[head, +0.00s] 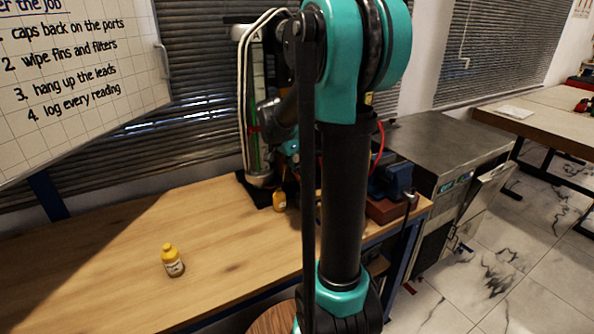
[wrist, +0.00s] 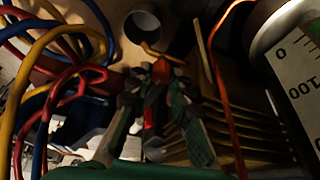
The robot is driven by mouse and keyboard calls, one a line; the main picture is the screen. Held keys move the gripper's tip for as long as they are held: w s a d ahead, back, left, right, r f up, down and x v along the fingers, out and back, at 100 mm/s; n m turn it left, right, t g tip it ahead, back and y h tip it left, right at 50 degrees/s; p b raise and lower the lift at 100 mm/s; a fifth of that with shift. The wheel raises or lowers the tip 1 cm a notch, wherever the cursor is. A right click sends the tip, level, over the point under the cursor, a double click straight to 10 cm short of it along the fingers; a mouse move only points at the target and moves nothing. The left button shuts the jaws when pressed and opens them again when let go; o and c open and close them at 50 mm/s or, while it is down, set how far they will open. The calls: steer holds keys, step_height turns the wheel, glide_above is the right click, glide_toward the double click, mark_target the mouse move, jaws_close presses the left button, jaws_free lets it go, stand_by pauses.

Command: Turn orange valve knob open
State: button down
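In the wrist view a small orange-red part (wrist: 161,70), which looks like the valve knob, shows at the fingertips of my gripper (wrist: 152,88). The two fingers reach up from the bottom of the picture and draw close together near it. The area is dark, so I cannot tell whether they touch or grip the part, or how it is turned. In the head view my arm covers the middle, and the knob and my fingertips cannot be made out. The gauge rig (head: 252,110) stands upright behind my arm at the back of the wooden bench.
Red, blue and yellow cables (wrist: 60,60) crowd the left of the wrist view. A white gauge scale (wrist: 300,75) and an orange-red lead (wrist: 228,100) are at right. A yellow bottle (head: 172,262) stands on the wooden bench (head: 110,270); a blue vise (head: 392,182) is at right.

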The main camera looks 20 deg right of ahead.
steer(key=shift+n, duration=0.3)
steer(key=n+t, duration=0.1)
steer(key=n, duration=0.2)
steer(key=shift+s+y, duration=0.1)
steer(key=shift+y, duration=0.3)
steer(key=n+t+y, duration=0.1)
steer(key=n, duration=0.2)
steer(key=shift+d+n, duration=0.15)
steer(key=shift+n, duration=0.15)
steer(key=n, duration=0.2)
steer(key=n+y, duration=0.1)
steer(key=n, duration=0.1)
steer(key=shift+d+t+y, duration=0.1)
steer(key=shift+t+y, duration=0.2)
steer(key=shift+t, duration=0.1)
steer(key=shift+n+y, duration=0.6)
steer(key=shift+n, duration=1.2)
steer(key=c, duration=1.6)
jaws_free()
steer(key=shift+c, duration=0.2)
steer(key=shift+s, duration=0.1)
